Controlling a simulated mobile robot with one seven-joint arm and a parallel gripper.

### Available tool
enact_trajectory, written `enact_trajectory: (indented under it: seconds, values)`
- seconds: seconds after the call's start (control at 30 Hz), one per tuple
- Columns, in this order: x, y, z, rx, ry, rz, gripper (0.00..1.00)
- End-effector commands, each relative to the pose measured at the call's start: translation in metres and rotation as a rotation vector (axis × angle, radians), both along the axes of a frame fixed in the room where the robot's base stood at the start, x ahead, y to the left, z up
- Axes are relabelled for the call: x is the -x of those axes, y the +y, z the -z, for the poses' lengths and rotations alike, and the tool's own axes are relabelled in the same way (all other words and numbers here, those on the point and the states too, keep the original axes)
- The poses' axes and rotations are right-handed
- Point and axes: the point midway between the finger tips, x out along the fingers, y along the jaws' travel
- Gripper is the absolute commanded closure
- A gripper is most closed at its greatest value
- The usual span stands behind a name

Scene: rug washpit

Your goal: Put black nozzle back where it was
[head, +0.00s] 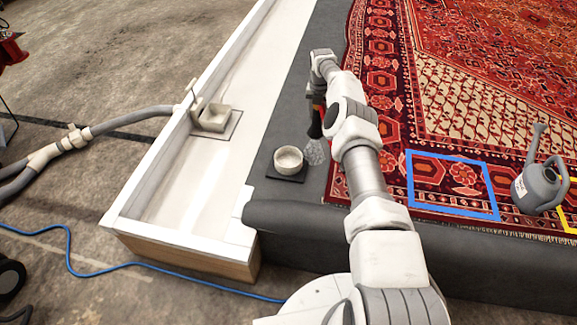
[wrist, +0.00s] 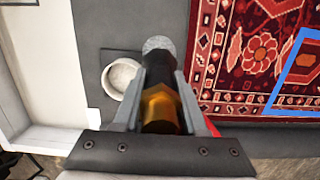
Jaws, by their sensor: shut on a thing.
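The black nozzle (wrist: 158,72) is between the fingers of my gripper (wrist: 161,84) in the wrist view. It has a brass-coloured part near the palm and a round pale grey face at its far end. In the head view my gripper (head: 317,98) points down, and the pale face of the nozzle (head: 316,152) shows below it, just right of a white bowl. The nozzle hangs over the dark grey strip beside the rug. I cannot tell how high it is above that strip.
The white bowl (head: 288,159) stands on a dark square pad. A blue outlined square (head: 410,180) lies on the red rug (head: 480,85). A grey watering can (head: 540,188) stands at the right by a yellow outline (head: 565,210). A white trough (head: 180,165) runs along the left.

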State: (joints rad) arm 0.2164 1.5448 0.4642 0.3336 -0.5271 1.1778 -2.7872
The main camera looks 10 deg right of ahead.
Motion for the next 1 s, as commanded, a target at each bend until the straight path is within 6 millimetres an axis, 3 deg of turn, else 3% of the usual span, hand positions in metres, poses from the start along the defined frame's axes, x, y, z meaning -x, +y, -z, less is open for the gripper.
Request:
enact_trajectory:
  seconds: [0.17, 0.37, 0.7, 1.0]
  values:
    - [0.000, 0.002, 0.001, 0.003, 0.001, -0.015, 1.00]
    - [0.006, 0.020, 0.011, 0.001, 0.003, -0.016, 1.00]
    - [0.026, 0.086, 0.056, 0.003, 0.002, -0.018, 1.00]
    - [0.033, 0.110, 0.074, 0.003, 0.000, -0.012, 1.00]
